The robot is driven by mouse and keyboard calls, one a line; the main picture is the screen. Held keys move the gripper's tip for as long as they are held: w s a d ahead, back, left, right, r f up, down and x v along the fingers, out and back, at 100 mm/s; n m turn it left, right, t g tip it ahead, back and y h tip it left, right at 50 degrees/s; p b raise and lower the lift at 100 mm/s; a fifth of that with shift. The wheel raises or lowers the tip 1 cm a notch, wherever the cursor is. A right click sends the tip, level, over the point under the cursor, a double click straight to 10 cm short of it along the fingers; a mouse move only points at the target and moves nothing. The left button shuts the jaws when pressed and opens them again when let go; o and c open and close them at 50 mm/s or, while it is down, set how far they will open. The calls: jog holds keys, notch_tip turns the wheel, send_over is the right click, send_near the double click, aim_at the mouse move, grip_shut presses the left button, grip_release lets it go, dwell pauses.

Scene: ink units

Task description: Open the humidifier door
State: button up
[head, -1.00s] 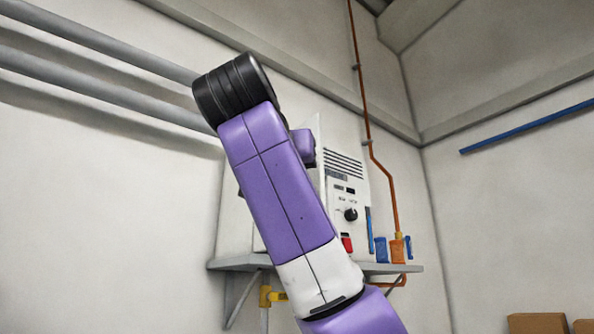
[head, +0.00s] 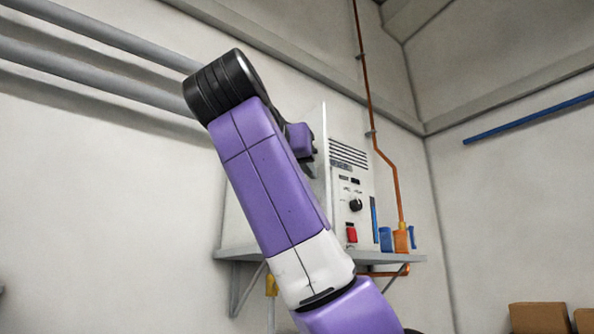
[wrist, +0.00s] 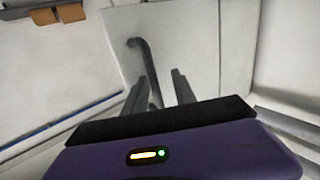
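The humidifier (head: 358,187) is a white box with vents, a black knob and a red switch, on a wall shelf. Its pale door (head: 324,145) shows nearly edge-on at the left of the front, standing out from it. In the wrist view the door (wrist: 195,45) is a broad pale panel with a dark bent handle (wrist: 148,65). My gripper (wrist: 157,78) has its two fingers apart, with the handle running between them, nearer the left finger. I cannot tell whether they touch it.
The grey shelf (head: 240,254) carries the humidifier, with blue and orange items (head: 401,238) at its right end. An orange pipe (head: 387,160) runs down the wall. Grey pipes (head: 95,75) cross the left wall. Cardboard boxes (head: 538,316) stand at lower right.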

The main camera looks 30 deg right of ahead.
jog(key=b+v, duration=0.2)
jog(key=v, duration=0.5)
jog(key=shift+s+a+b, duration=0.25)
jog(key=shift+a+b, duration=0.05)
jog(key=shift+b, duration=0.05)
